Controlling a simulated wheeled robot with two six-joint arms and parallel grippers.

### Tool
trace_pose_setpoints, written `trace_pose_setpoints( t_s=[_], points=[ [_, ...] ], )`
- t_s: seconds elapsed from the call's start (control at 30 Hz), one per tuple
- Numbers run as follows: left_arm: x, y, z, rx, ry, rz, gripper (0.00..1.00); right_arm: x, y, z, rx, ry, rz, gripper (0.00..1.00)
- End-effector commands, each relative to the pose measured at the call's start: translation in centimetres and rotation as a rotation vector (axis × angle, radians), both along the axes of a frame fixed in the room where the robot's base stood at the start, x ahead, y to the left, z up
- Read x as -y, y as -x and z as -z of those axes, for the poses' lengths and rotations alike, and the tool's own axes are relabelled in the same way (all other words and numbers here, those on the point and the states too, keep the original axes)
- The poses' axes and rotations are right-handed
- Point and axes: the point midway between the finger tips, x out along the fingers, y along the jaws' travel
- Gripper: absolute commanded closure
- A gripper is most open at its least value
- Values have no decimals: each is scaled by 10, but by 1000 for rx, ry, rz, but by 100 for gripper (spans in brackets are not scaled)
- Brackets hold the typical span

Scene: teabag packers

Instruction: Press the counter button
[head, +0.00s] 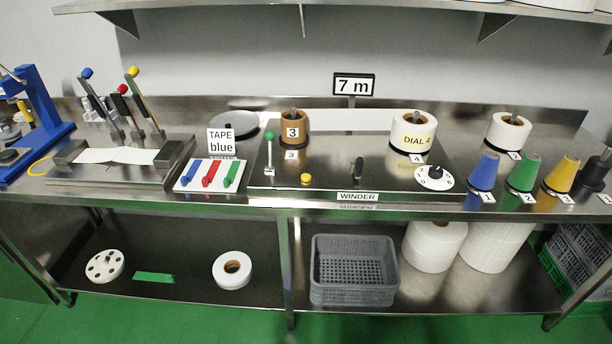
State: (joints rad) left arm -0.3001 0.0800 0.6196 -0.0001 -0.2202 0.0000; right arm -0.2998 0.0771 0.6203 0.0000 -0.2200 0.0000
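A small round yellow button (306,178) sits on the front of the dark winder panel (330,165), between a green-knobbed lever (269,150) and a short black lever (358,169). It carries no readable label, so I cannot tell for sure that it is the counter button. A sign reading "7 m" (354,85) stands behind the winder. Neither of my grippers is in view.
A brown roll (294,128) and a white roll (412,133) stand on the winder. A white dial (434,178) is at its right. A "TAPE blue" sign (221,142) and coloured bars (212,174) are left. Coloured cones (523,172) stand right. A shelf (330,8) hangs above.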

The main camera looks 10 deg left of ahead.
Motion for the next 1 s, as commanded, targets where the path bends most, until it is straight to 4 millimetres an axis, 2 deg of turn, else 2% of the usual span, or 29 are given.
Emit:
trace_pose_setpoints(
  t_s=[0.03, 0.17, 0.2, 1.0],
  points=[
    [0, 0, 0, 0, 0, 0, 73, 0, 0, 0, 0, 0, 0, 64],
    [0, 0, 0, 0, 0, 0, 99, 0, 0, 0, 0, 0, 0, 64],
    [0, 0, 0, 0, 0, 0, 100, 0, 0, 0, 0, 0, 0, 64],
    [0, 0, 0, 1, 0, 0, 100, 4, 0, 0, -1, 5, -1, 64]
  ],
)
